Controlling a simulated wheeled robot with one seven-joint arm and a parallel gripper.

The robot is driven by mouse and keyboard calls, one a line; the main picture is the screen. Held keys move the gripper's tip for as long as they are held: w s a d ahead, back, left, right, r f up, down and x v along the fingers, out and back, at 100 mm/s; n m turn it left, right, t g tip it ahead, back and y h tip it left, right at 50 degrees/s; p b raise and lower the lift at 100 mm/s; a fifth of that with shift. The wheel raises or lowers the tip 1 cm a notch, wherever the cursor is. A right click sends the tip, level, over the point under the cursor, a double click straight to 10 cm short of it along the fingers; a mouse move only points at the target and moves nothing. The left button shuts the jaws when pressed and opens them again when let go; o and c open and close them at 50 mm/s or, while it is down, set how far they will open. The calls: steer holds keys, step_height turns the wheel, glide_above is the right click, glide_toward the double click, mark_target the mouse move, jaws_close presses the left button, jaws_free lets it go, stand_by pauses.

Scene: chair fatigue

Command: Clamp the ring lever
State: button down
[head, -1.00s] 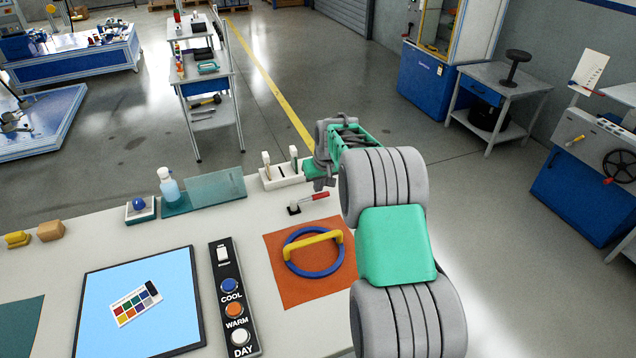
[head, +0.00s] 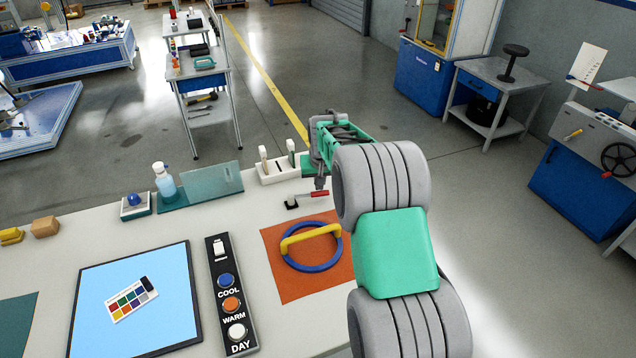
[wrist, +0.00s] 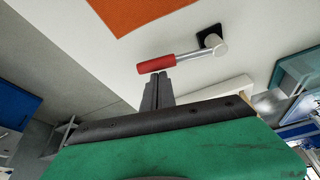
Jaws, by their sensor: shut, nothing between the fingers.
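The ring lever has a red handle (head: 318,194) on a small black base (head: 291,201) at the back of the white table. In the wrist view the red handle (wrist: 157,64) joins a silver arm and pivot (wrist: 215,46). My gripper (head: 320,184) is just behind and above the red handle. In the wrist view the shut fingertips (wrist: 158,78) are close to the handle's free end; I cannot tell if they touch it. Near the lever, a blue ring with a yellow handle (head: 311,235) lies on an orange mat (head: 290,287).
A white holder (head: 278,172) with two upright pieces stands behind the lever. A glass panel (head: 213,182) and spray bottle (head: 165,182) are to its left. A switch strip (head: 215,270) lies left of the mat. The table's right edge is near my arm.

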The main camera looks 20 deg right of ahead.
steer(key=s+m, duration=0.1)
steer(key=s+m+h+b, duration=0.1)
steer(key=m, duration=0.1)
steer(key=shift+s+a+f+m+b, duration=0.1)
steer(key=shift+s+a+m+b, duration=0.2)
steer(key=shift+s+a, duration=0.1)
steer(key=s+m, duration=0.1)
steer(key=s+a+m+g+h+b, duration=0.1)
steer(key=m, duration=0.1)
steer(key=shift+s+a+m, duration=0.2)
steer(key=shift+m, duration=0.1)
steer(key=s+a+m, duration=0.1)
steer(key=m, duration=0.1)
steer(key=a+m+g, duration=0.1)
steer(key=shift+s+a+m+h+b, duration=0.1)
steer(key=shift+s+m+h+b, duration=0.2)
steer(key=shift+s+m+h, duration=0.1)
steer(key=shift+s+a+m+g, duration=0.2)
steer(key=shift+a+m+g, duration=0.15)
steer(key=shift+a+m, duration=0.35)
steer(key=shift+s+a+m+g, duration=0.3)
steer(key=shift+a+m, duration=0.1)
steer(key=shift+m, duration=0.5)
steer(key=shift+s+a+m+g, duration=0.15)
steer(key=shift+a+m+g, duration=0.2)
steer(key=shift+a+m, duration=0.35)
steer(key=shift+d, duration=0.15)
